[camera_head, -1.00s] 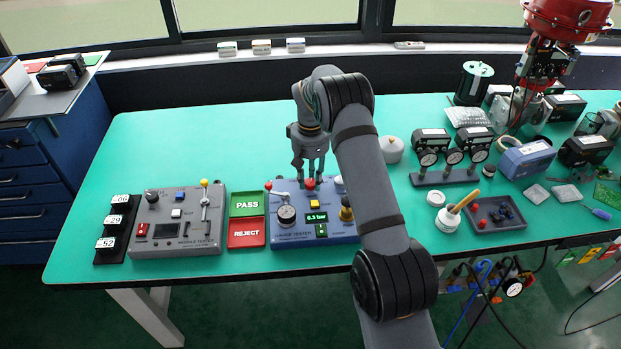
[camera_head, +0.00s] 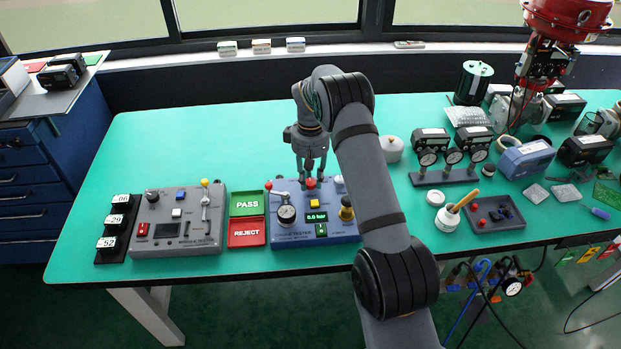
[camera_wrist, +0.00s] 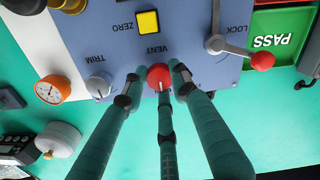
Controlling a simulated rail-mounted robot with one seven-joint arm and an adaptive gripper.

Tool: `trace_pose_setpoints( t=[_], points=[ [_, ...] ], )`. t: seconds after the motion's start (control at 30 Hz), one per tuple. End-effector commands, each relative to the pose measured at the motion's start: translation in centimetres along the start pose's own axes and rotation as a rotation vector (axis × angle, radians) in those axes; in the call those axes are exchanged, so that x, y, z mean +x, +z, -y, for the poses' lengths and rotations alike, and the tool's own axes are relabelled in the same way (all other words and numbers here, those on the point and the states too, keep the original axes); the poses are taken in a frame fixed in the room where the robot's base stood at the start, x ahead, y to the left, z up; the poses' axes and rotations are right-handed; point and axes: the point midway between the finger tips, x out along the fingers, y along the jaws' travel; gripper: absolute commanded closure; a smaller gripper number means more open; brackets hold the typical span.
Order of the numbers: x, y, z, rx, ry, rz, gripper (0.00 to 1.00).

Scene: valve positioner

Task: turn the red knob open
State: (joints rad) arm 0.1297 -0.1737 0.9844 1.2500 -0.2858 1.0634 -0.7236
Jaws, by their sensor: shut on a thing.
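The red knob (camera_head: 310,183) sits on the top rear of the blue-grey gauge tester (camera_head: 290,236). In the wrist view the red knob (camera_wrist: 159,77) is below the printed word VENT, with a light mark on its near side. My gripper (camera_head: 311,178) points down over it. In the wrist view the fingers of my gripper (camera_wrist: 157,84) close in around the knob from several sides. The exact contact points are partly hidden. The tester's display (camera_head: 317,217) reads what looks like 0.0 bar.
Beside the knob are a white TRIM knob (camera_wrist: 99,86), a yellow ZERO button (camera_wrist: 148,22) and a LOCK lever with a red ball (camera_wrist: 262,61). PASS (camera_head: 247,203) and REJECT (camera_head: 246,232) trays lie left of the tester. Free green mat is behind it.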

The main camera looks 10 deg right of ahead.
Motion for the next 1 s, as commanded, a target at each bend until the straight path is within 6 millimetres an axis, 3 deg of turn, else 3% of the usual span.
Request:
trace_pose_setpoints(
  t=[0.1,0.13,0.43,0.77,1.0],
  points=[
    [-0.3,-0.5,-0.2,-0.007,0.009,-0.014,0.99],
    [-0.3,-0.5,-0.2,-0.006,0.009,-0.014,0.72],
    [-0.2,-0.2,-0.1,-0.003,0.004,-0.007,0.54],
    [-0.4,-0.1,0.0,-0.001,0.002,-0.004,0.54],
    [-4.1,-0.3,-0.1,-0.001,0.005,-0.009,0.54]
  ],
)
